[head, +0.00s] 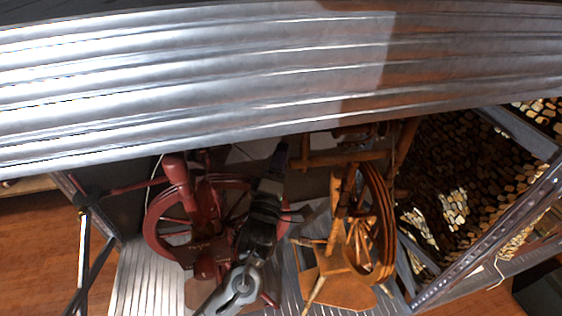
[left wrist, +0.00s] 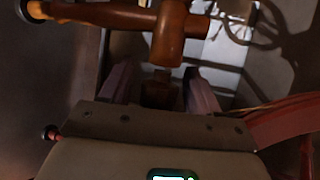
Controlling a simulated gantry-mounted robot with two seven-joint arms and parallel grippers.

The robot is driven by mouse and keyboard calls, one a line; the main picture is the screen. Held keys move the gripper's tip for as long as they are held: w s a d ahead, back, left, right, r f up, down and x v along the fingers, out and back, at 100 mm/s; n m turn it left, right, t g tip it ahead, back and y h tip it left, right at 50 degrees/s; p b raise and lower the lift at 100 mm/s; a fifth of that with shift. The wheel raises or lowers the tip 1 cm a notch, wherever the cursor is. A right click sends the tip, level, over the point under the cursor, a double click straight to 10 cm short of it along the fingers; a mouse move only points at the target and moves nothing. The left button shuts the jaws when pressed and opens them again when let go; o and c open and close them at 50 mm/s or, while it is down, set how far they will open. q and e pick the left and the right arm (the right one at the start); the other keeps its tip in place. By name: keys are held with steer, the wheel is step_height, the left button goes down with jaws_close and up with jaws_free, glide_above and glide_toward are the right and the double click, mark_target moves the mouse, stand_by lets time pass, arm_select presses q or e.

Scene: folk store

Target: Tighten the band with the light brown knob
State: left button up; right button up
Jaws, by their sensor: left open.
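A light brown spinning wheel (head: 370,225) stands right of centre in the head view, and a dark red one (head: 165,225) stands to its left. My left gripper (head: 279,157) reaches up between them, beside the upper frame of the light brown wheel. In the left wrist view the left gripper (left wrist: 160,90) is open, its fingers on either side of a brown wooden piece (left wrist: 160,91) under a turned post (left wrist: 168,35). I cannot tell whether that piece is the knob or whether the fingers touch it. The band is not clear. My right gripper is not in view.
A corrugated metal roof (head: 200,75) covers the upper head view. Stacked firewood (head: 450,160) and a metal beam (head: 490,240) lie to the right. A red wooden piece (left wrist: 290,121) is close to the gripper's right side in the wrist view.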

arm_select(q)
steer(key=shift+w+d+r, duration=0.1)
steer(key=shift+w, duration=0.25)
steer(key=c, duration=1)
steer(key=shift+o, duration=0.2)
steer(key=shift+m+t+h+b, duration=0.75)
steer(key=shift+t+b, duration=0.35)
steer(key=shift+b, duration=0.3)
steer(key=shift+s+r+m+t+h+b, duration=0.1)
steer(key=shift+r+m+t+h+b, duration=0.05)
steer(key=shift+m+t+h+b, duration=0.55)
steer(key=shift+s+r+m+t+h+b, duration=0.15)
steer(key=shift+m+t+h+b, duration=0.25)
steer(key=shift+m+h+b, duration=0.4)
steer(key=shift+m+h, duration=0.25)
